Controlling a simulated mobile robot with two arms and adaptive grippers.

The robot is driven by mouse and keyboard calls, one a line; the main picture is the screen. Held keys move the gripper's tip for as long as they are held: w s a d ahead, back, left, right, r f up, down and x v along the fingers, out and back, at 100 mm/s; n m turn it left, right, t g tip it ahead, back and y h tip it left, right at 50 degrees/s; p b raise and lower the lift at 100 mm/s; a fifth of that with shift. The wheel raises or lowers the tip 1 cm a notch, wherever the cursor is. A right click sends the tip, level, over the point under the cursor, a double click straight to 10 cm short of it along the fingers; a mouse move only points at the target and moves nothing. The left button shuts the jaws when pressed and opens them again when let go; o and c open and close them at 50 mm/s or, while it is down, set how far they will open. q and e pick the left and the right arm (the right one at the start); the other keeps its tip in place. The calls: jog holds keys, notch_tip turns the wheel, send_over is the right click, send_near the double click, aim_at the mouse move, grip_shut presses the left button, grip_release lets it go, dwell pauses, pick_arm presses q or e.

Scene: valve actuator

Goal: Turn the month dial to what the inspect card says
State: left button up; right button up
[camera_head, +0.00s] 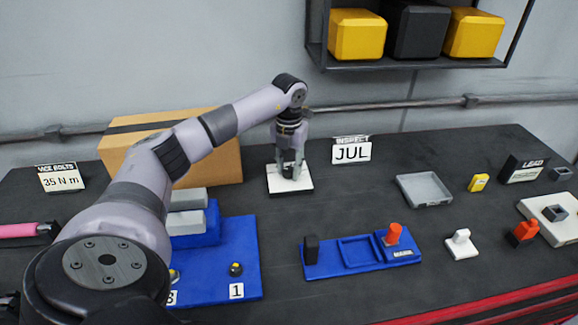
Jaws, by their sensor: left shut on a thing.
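The inspect card (351,152) stands upright at the back of the bench and reads "INSPECT" above "JUL". A white square plate (300,189) with a dark edge lies on the bench left of the card. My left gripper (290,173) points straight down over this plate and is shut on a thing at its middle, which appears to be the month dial. The fingers hide most of the dial, and no month marks on it can be read. My right gripper is not in view.
A cardboard box (218,160) stands left of the gripper. A blue vice base (239,255) and a blue fixture (360,268) are nearer. A grey tray (424,203), a yellow block (479,183) and small blocks lie right. A shelf (420,64) with bins hangs above.

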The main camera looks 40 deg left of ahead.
pick_arm(q)
jog(key=m+b, duration=0.1)
jog(key=m, duration=0.2)
jog(key=shift+m, duration=0.3)
jog(key=m, duration=0.3)
jog(key=shift+m, duration=0.3)
jog(key=m+b, duration=0.1)
jog(key=m, duration=0.3)
jog(key=shift+m, duration=0.3)
jog(key=shift+d+r+m, duration=0.1)
jog(key=shift+m, duration=1.8)
jog(key=o, duration=1.2)
jog(key=shift+c, duration=0.2)
